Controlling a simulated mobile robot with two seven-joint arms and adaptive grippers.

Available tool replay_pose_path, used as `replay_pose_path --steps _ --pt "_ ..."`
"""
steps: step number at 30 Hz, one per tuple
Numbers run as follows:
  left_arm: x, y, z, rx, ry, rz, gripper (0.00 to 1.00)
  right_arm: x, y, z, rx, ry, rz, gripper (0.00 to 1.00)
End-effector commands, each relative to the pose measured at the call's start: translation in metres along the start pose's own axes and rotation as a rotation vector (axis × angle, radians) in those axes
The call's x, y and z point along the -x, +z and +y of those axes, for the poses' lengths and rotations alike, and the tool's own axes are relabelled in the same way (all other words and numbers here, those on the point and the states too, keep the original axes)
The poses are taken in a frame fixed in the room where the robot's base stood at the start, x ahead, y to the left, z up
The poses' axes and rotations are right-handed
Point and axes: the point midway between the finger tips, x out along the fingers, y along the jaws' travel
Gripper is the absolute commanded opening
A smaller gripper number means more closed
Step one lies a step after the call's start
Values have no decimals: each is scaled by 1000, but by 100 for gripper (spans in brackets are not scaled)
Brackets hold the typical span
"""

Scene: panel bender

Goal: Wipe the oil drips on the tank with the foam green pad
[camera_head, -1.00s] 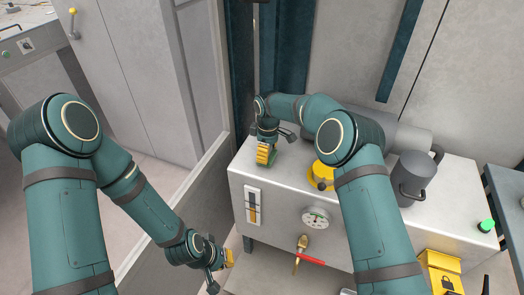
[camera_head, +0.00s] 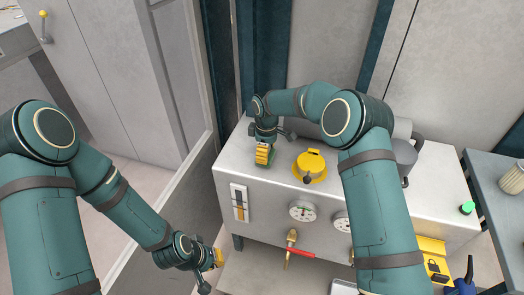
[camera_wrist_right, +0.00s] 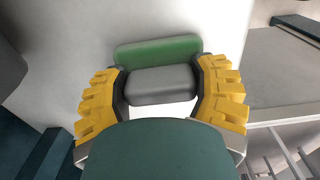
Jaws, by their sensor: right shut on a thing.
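The tank (camera_head: 340,192) is a pale grey box with a flat top, standing in the middle of the head view. My right gripper (camera_head: 264,152) is over the left part of its top, pointing down. It is shut on the foam green pad (camera_wrist_right: 158,50), which has a green foam layer and a grey block between the yellow fingers. In the right wrist view the pad is at the tank's surface; I cannot tell if it touches. No oil drips can be made out. My left gripper (camera_head: 216,258) hangs left of the tank's front, its opening unclear.
A yellow cap (camera_head: 310,166) stands on the tank right of my right gripper. A dark grey can (camera_head: 404,158) and a green button (camera_head: 467,208) are farther right. Gauges (camera_head: 302,211) and a red-handled valve (camera_head: 291,250) are on the front. A grey table (camera_head: 490,185) stands at right.

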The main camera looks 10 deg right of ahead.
Motion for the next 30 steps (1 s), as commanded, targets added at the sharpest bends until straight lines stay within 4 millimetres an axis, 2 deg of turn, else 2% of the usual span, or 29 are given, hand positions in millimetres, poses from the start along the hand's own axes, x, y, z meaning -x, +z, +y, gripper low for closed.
replay_pose_path --steps 7,15,30 --pt "-2 0 -1 0 0 0 0 -2 21 0 -1 -1 -2 36" --pt "-1 0 0 0 0 0 0 -1 27 0 -1 -2 -4 36" --pt "0 0 0 0 0 0 0 1 -6 0 0 -1 -1 36"
